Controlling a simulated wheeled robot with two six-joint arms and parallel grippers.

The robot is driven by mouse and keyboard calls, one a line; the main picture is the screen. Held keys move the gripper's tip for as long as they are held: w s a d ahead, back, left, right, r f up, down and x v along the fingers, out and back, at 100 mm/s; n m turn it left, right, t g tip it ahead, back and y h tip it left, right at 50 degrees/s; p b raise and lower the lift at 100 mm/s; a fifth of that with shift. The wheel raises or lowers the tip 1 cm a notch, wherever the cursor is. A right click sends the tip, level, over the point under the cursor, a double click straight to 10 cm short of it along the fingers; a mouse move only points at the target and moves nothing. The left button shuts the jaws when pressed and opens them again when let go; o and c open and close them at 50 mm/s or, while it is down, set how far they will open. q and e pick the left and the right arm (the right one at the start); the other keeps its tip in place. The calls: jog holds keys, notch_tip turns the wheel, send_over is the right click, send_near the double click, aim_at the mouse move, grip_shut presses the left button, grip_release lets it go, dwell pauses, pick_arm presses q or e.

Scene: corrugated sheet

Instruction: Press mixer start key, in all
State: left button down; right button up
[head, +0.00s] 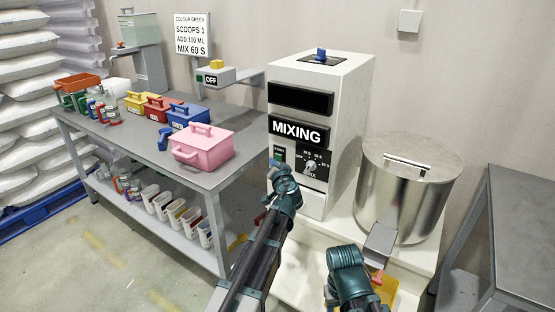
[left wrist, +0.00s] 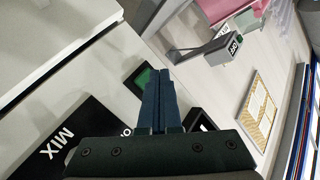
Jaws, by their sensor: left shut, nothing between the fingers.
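The white mixer (head: 344,120) stands beside the bench, and its lit panel reads MIXING (head: 297,131). The green start key (head: 279,153) is on its front, left of the black dial (head: 310,166). My left gripper (head: 275,165) is shut and empty, close in front of the panel just below the key. In the left wrist view the shut fingers (left wrist: 159,80) lie right beside the green key (left wrist: 138,78), which is partly covered; I cannot tell whether they touch. My right arm is low at front right; its fingers do not show clearly.
A steel pot (head: 408,195) with a lid stands right of the mixer on a white base. The grey bench (head: 130,140) at left holds a pink box (head: 203,148) and other coloured boxes. A sign (head: 191,35) is behind it. A grey table (head: 520,225) stands at right.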

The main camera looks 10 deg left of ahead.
pick_arm(q)
jog(key=s, duration=0.1)
jog(key=s+a, duration=0.1)
jog(key=s, duration=0.2)
jog(key=shift+s+a, duration=0.35)
dwell(0.5)
jog(key=s+d+g+h+p, duration=0.2)
jog(key=s+d+g+p, duration=0.3)
jog(key=s, duration=0.6)
jog(key=s+d+m+g+h+p, duration=0.1)
jog(key=s+d+g+p, duration=0.4)
jog(key=s, duration=0.6)
jog(key=s+d+g+h+p, duration=0.2)
jog(key=s+d+g+p, duration=0.3)
jog(key=s+p, duration=0.3)
jog(key=s+d, duration=0.1)
jog(key=s, duration=0.3)
jog(key=shift+d+h+p, duration=0.2)
jog(key=shift+h+p, duration=0.2)
